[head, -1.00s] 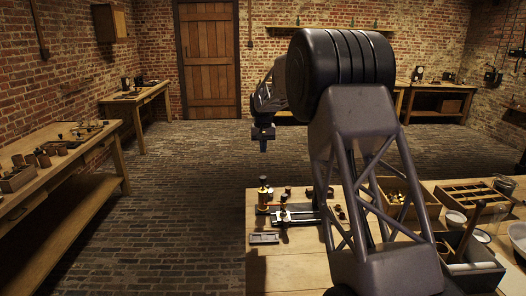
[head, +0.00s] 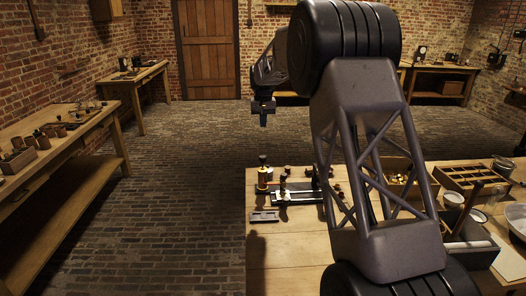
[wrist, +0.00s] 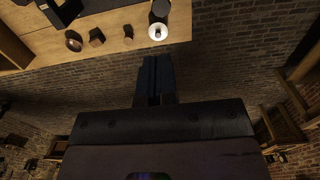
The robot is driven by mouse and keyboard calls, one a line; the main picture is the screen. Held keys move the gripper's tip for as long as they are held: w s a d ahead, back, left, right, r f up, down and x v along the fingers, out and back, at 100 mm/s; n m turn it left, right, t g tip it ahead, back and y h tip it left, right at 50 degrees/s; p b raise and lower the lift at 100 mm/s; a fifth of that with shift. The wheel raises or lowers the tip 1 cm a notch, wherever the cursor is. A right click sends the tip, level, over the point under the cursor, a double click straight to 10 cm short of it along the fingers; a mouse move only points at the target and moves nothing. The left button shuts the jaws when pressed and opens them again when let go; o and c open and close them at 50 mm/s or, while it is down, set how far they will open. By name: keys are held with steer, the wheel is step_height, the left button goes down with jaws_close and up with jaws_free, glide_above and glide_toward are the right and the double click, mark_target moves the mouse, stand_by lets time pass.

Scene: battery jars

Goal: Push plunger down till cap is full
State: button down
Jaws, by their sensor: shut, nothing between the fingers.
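A small brass device with a black top (head: 263,172), likely the plunger, stands upright at the back left corner of the near bench. A dark base with a pale strip (head: 298,197) lies beside it. My gripper (head: 263,122) hangs above and behind this device, apart from it, pointing down with its fingers together and nothing held. In the wrist view my gripper (wrist: 153,60) shows its closed fingers below a round pale-topped piece (wrist: 158,31) at the bench edge. I cannot make out the cap or how full it is.
Small dark round pieces stand near the device. A flat grey plate (head: 264,216) lies in front of it. A divided wooden tray (head: 470,180) and a box of brass parts (head: 398,180) are at right. Bare bench (head: 290,260) lies in front; open floor behind.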

mark_target(263, 157)
steer(key=shift+f, duration=0.1)
step_height(263, 157, down, 14)
steer(key=shift+r, duration=0.15)
stand_by(0.8)
steer(key=shift+f, duration=1.4)
step_height(263, 157, up, 14)
steer(key=shift+r, duration=0.25)
stand_by(0.4)
